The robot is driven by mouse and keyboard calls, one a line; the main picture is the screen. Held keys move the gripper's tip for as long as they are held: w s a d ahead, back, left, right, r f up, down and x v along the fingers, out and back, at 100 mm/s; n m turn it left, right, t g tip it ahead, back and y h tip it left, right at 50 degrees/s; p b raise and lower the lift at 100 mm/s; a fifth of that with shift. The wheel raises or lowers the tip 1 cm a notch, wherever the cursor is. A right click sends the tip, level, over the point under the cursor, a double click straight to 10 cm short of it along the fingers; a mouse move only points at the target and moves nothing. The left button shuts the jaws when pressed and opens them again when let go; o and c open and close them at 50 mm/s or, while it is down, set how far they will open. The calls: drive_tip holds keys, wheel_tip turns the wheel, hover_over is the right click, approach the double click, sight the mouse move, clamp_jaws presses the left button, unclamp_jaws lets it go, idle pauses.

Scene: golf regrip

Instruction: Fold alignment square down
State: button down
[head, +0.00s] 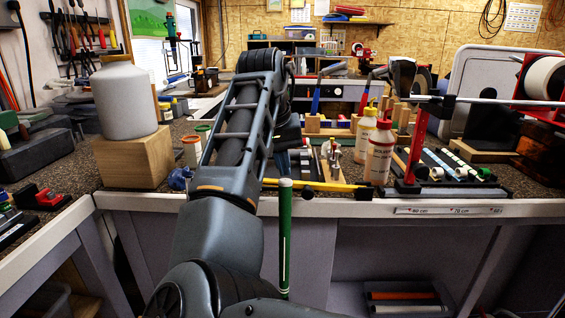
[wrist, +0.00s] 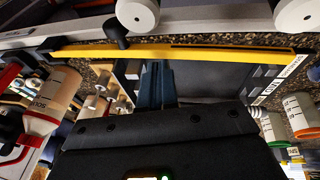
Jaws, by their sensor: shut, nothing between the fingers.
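A yellow bar with a black knob, which looks like the alignment square (head: 330,185), lies along the bench's front edge in the head view. It also spans the upper part of the wrist view (wrist: 210,51), nearly level, with the knob (wrist: 117,30) near its left part. I cannot tell its hinge. My gripper (wrist: 155,82) is shut and empty, its dark blue fingers together and pointing toward the bar in the wrist view. I cannot tell whether they touch it. In the head view my arm hides most of my gripper.
A green golf grip (head: 285,235) stands upright before the bench. A red clamp (head: 416,150) holds a level shaft (head: 490,101) farther right. A wooden block (head: 136,160) carries a grey cylinder at left.

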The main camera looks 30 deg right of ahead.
drive_tip(key=d+p+v, duration=0.1)
drive_tip(key=v, duration=1.2)
drive_tip(key=shift+w+r+p, duration=0.15)
drive_tip(key=shift+p, duration=0.25)
drive_tip(key=shift+d, duration=0.1)
